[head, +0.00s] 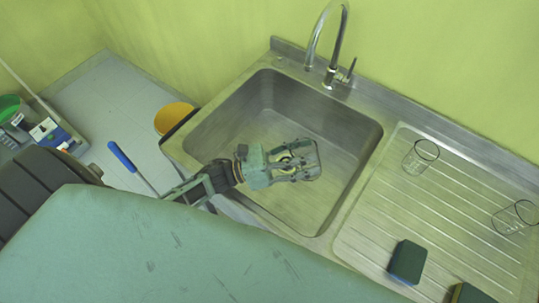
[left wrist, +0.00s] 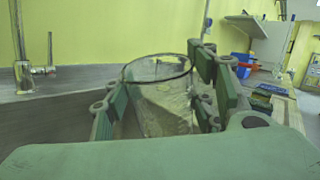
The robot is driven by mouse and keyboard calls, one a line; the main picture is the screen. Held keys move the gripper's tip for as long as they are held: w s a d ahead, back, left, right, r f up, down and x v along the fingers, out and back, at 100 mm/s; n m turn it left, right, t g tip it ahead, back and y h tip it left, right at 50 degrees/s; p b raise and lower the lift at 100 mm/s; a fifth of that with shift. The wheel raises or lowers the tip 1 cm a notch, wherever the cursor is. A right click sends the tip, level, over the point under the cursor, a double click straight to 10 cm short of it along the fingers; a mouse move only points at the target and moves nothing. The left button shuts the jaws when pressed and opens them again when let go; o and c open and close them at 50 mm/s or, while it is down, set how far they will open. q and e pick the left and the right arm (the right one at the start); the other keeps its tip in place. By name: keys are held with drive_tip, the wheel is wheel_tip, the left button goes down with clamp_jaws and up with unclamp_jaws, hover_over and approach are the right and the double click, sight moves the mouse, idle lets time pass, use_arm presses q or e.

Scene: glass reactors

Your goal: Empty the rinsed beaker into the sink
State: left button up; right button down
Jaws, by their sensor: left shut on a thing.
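My left gripper (head: 299,163) is over the basin of the steel sink (head: 245,115) in the head view. It is shut on a clear glass beaker (head: 318,172), which sticks out past the fingers. In the left wrist view the beaker (left wrist: 158,70) sits between the green fingers of the gripper (left wrist: 158,112), its round rim in sight. I cannot tell whether any liquid is in it. My right gripper is not in view.
A tap (head: 332,60) stands behind the basin. Two glass beakers, one upright (head: 420,157) and one near the right edge (head: 515,218), are on the ribbed drainer (head: 375,215). A dark green sponge (head: 407,262) lies there too. A yellow bowl (head: 173,117) and a blue-handled tool (head: 122,157) lie left of the sink.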

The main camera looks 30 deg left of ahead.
use_arm(q)
drive_tip(key=f, duration=0.1)
drive_tip(key=d+f+m+g, duration=0.1)
drive_tip(key=f+m+y, duration=0.1)
drive_tip(key=shift+s+d+f+g, duration=0.1)
drive_tip(key=shift+d+f+g, duration=0.05)
drive_tip(key=shift+d+g, duration=0.2)
drive_tip(key=shift+d+f+m+g+y+b, duration=0.15)
drive_tip(key=shift+d+f+m+y+b, duration=0.1)
drive_tip(key=shift+f, duration=0.35)
drive_tip(key=shift+d+f+m+g+y+b, duration=0.15)
drive_tip(key=shift+d+f+m, duration=0.1)
drive_tip(key=shift+f, duration=0.35)
